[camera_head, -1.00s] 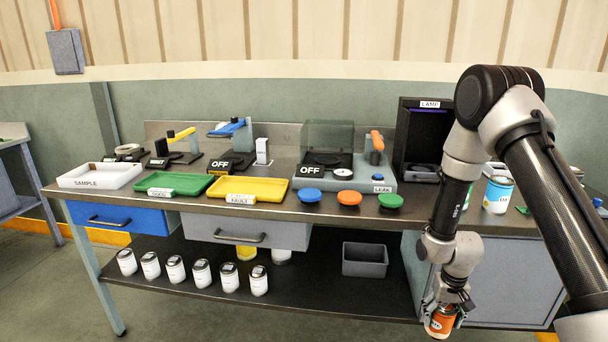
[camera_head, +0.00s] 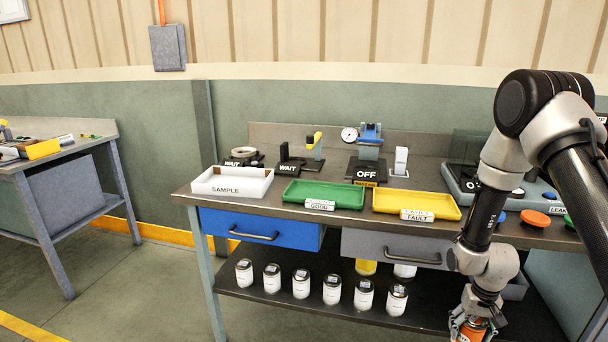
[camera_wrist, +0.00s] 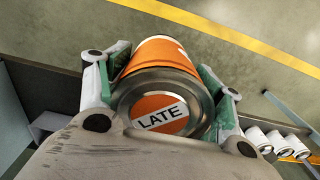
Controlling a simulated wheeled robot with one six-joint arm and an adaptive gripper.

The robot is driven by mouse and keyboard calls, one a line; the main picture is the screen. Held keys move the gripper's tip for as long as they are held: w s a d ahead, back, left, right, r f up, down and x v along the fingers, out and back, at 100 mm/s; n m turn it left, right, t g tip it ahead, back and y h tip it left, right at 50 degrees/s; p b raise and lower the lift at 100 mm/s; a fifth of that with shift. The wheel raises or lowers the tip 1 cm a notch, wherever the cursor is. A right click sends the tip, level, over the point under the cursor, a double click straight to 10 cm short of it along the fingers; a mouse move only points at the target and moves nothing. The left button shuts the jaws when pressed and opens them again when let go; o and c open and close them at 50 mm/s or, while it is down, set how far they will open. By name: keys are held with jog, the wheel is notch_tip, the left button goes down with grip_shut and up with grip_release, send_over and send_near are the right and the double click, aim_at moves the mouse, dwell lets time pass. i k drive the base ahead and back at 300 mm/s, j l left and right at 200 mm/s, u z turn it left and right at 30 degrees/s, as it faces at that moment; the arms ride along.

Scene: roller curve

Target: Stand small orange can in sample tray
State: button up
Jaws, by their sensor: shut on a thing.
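The small orange can (camera_head: 474,331) is held in my gripper (camera_head: 468,326), low at the bottom right of the head view, in front of the bench. In the wrist view the gripper (camera_wrist: 165,95) is shut around the can (camera_wrist: 160,52), whose metal-rimmed end carries a label reading LATE. The can's lower part is cut off by the head frame. The white sample tray (camera_head: 228,191), marked SAMPLE, sits on the left end of the bench top, well left of and above my gripper. Its visible inside looks empty.
A green GOOD tray (camera_head: 320,193) and a yellow FAULT tray (camera_head: 415,203) stand right of the sample tray. Testing devices (camera_head: 365,165) stand behind them. Several white cans (camera_head: 302,283) stand on the lower shelf. A blue drawer (camera_head: 258,230) is below. Floor at front left is clear.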

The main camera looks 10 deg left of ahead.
aim_at(235, 181)
jog(key=j, duration=2.9)
